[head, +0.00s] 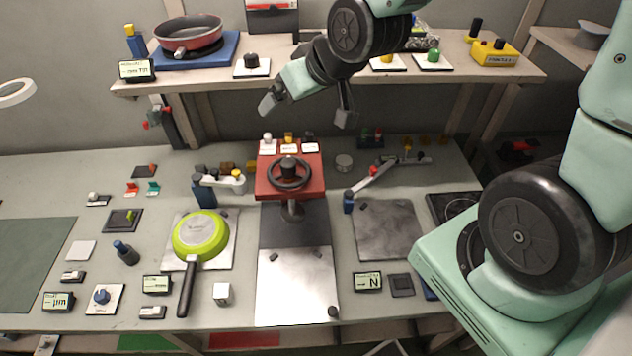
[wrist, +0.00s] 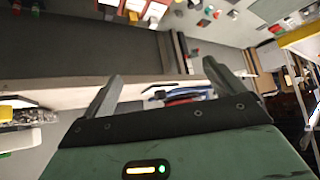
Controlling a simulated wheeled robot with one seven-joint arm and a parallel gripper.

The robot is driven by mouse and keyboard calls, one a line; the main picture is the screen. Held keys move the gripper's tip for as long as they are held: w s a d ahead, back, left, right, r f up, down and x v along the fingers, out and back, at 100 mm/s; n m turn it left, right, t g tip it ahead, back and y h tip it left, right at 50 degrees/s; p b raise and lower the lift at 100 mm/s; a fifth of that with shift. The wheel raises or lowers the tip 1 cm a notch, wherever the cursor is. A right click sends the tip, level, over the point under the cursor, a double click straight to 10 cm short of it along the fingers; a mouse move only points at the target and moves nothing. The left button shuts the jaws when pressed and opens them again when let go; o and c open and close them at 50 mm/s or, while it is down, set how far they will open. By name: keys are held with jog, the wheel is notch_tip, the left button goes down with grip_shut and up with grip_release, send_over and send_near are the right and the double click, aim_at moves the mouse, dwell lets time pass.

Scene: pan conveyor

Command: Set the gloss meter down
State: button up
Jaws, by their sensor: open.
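My gripper (head: 305,108) is open and empty, held high in front of the shelf. In the wrist view its two fingers (wrist: 162,78) stand apart with nothing between them. I cannot tell for certain which item is the gloss meter. A small white block (head: 222,293) stands on the bench near the front. A dark blue handled device (head: 125,252) stands at the left.
A red stand with a black handwheel (head: 289,173) rises mid-bench behind a bright metal plate (head: 297,288). A grey plate (head: 387,231) lies to its right. The shelf (head: 185,83) carries a red pan (head: 188,32) on a blue block. A green mat (head: 35,262) at far left is bare.

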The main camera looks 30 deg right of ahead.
jog(key=s+a+n+g, duration=0.2)
jog(key=s+a+g, duration=0.2)
jog(key=s, duration=0.7)
jog(key=s+a+f+n+g+h, duration=0.1)
jog(key=s+a+n+g, duration=0.2)
jog(key=s, duration=0.8)
jog(key=shift+s+a+g, duration=0.25)
jog(key=shift+a+g, duration=0.45)
jog(key=shift+a, duration=0.15)
